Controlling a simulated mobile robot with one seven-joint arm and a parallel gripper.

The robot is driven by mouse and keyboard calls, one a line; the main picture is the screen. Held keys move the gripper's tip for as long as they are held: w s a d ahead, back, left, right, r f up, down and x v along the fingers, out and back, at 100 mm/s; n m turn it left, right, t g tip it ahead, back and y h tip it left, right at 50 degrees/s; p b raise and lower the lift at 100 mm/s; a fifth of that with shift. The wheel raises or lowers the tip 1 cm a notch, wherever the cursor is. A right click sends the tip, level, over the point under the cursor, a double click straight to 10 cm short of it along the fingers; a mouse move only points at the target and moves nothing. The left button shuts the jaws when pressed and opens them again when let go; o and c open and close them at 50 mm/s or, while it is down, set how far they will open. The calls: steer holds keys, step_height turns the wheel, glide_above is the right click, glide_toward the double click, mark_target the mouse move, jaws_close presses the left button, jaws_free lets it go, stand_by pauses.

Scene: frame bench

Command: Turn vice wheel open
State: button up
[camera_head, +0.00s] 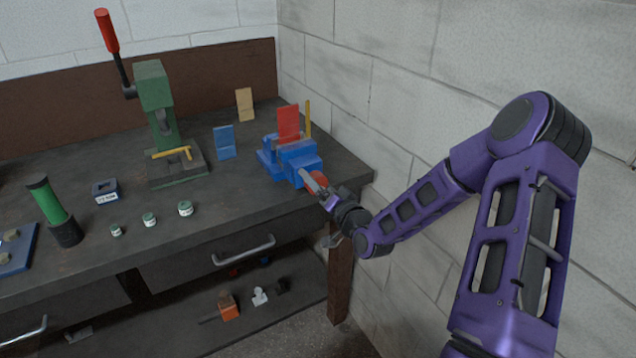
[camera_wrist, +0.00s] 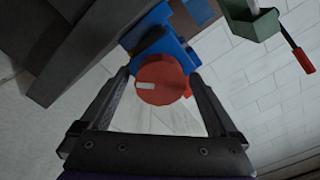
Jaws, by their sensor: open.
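The blue vice (camera_head: 292,158) stands at the right front corner of the bench, with a red upright piece (camera_head: 288,124) at its jaws. Its red wheel (camera_wrist: 162,80) faces the wrist camera and has a white mark on its face. In the head view the wheel (camera_head: 320,178) is partly hidden by my gripper. My gripper (camera_wrist: 160,88) is open, with one finger on each side of the wheel in the wrist view. I cannot tell whether the fingers touch it. The head view shows my gripper (camera_head: 325,188) in front of the vice, at the bench's edge.
A green press (camera_head: 160,110) with a red-handled lever stands left of the vice. A blue holder (camera_head: 224,142), small jars (camera_head: 185,208) and a green cylinder (camera_head: 47,200) are on the bench (camera_head: 235,195). A block wall (camera_head: 400,80) is close on the right.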

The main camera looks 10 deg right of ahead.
steer(key=c, duration=1.4)
steer(key=shift+f+n+b, duration=0.2)
steer(key=shift+n+b, duration=0.4)
steer(key=shift+b, duration=0.35)
steer(key=shift+r+n+b, duration=0.3)
steer(key=shift+n+b, duration=0.3)
steer(key=shift+n, duration=0.2)
steer(key=o, duration=1.4)
